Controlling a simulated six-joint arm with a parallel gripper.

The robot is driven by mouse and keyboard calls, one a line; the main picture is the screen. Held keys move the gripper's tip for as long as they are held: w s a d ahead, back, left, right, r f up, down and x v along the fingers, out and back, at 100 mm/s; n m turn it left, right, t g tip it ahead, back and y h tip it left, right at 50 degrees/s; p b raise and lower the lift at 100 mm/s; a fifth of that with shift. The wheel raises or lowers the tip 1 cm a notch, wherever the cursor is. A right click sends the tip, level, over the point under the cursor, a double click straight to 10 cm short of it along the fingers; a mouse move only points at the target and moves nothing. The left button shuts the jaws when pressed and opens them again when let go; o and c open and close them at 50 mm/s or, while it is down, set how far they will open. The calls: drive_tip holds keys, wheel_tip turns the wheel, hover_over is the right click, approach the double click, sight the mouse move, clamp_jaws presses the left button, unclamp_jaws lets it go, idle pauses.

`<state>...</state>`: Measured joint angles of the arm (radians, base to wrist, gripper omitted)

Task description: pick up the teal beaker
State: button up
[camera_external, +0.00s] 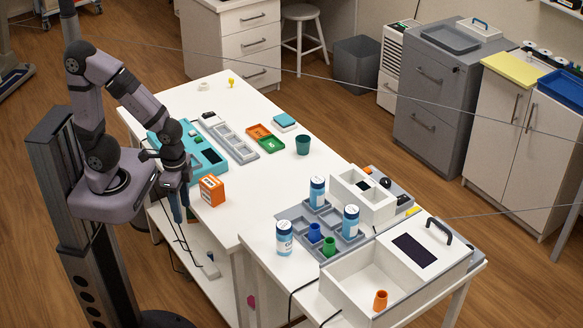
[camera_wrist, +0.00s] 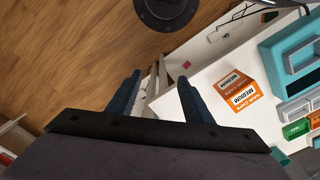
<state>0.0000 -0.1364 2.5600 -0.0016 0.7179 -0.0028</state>
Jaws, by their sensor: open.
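The teal beaker (camera_external: 303,145) stands upright on the white table (camera_external: 300,180) in the external view, right of the green and orange trays. My gripper (camera_external: 181,210) hangs fingers down off the table's near left edge, well away from the beaker. In the wrist view my gripper (camera_wrist: 158,80) has its two dark blue fingers spread apart with nothing between them. A small teal patch shows at the lower right of the wrist view; I cannot tell whether it is the beaker.
An orange box (camera_external: 212,191) stands near the table edge beside my gripper and also shows in the wrist view (camera_wrist: 235,90). A teal device (camera_external: 198,152) lies behind it. Several blue-and-white bottles stand around a grey rack (camera_external: 293,214) at right. Bare tabletop surrounds the beaker's near side.

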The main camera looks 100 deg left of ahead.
drive_tip(key=shift+o, duration=1.4)
drive_tip(key=shift+r, duration=0.1)
